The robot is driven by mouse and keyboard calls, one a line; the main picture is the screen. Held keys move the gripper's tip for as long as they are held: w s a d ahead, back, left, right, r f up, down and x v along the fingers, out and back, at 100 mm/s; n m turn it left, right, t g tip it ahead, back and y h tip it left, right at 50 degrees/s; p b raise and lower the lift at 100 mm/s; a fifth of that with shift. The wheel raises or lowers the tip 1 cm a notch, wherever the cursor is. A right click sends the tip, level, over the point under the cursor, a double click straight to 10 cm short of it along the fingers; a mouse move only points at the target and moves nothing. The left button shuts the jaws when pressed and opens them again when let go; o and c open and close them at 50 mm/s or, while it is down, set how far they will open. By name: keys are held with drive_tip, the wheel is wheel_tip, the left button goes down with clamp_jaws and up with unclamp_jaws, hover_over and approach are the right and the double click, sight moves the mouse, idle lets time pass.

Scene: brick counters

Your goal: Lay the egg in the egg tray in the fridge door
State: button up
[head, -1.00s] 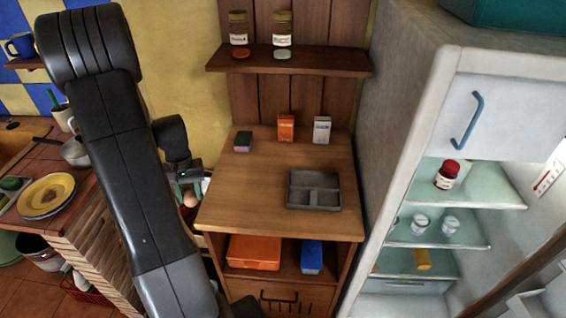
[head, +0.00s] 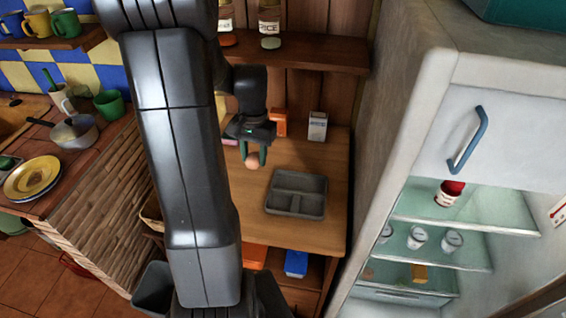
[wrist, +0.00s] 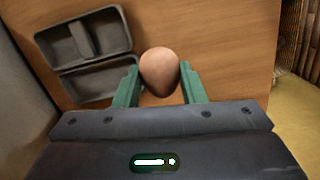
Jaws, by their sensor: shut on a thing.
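My gripper (head: 254,155) is shut on the brown egg (head: 252,162) and holds it above the wooden cabinet top, to the left of the grey divided tray. In the wrist view the egg (wrist: 159,72) sits between the two green fingers (wrist: 160,85). The fridge (head: 455,85) stands at the right with its lower compartment open to view. Part of what may be its open door shows at the lower right edge. I cannot make out the egg tray there.
The grey divided tray (head: 270,205) lies empty on the cabinet top (head: 335,170). A white box (head: 317,126) and an orange box (head: 279,122) stand behind it. A red-capped jar (head: 447,195) and several small cups stand on the fridge shelves.

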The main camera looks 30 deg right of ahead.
hover_over(256, 189)
drive_tip(key=f, duration=0.4)
drive_tip(key=shift+w+f, duration=0.2)
drive_tip(key=shift+d+f+p, duration=0.15)
drive_tip(key=shift+f+p, duration=0.4)
drive_tip(key=shift+f, duration=2)
drive_tip(key=shift+f, duration=0.1)
drive_tip(key=shift+f, duration=0.15)
drive_tip(key=o, duration=0.7)
